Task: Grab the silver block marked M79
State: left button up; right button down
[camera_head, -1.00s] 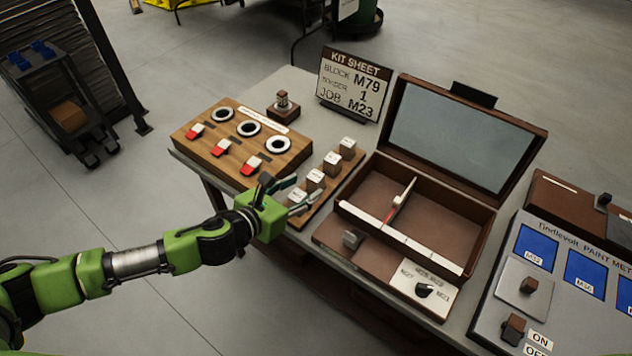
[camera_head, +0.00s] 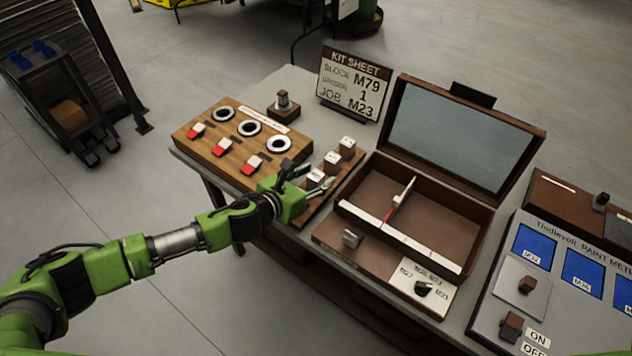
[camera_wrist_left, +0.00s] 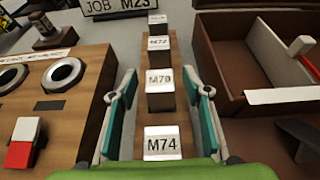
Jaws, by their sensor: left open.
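The silver block whose label reads like M79 (camera_wrist_left: 160,92) stands in a row of silver blocks on a narrow wooden strip; its last digit is not quite sharp. In the left wrist view it is second from the near end, behind the block marked M74 (camera_wrist_left: 162,144). My left gripper (camera_wrist_left: 163,88) is open, one teal-padded finger on each side of the row, with the fingertips near the M79 block. In the head view the left gripper (camera_head: 308,177) is over the near end of the row and hides the nearest block. My right gripper is not in view.
A wooden board (camera_head: 205,162) with rings and red-white switches lies left of the row. An open brown case (camera_head: 350,208) with dividers lies right. Two farther blocks (camera_head: 347,148) continue the row towards the kit sheet sign (camera_head: 353,84).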

pick_arm(q)
grip_shut()
jog(key=shift+r, duration=0.15)
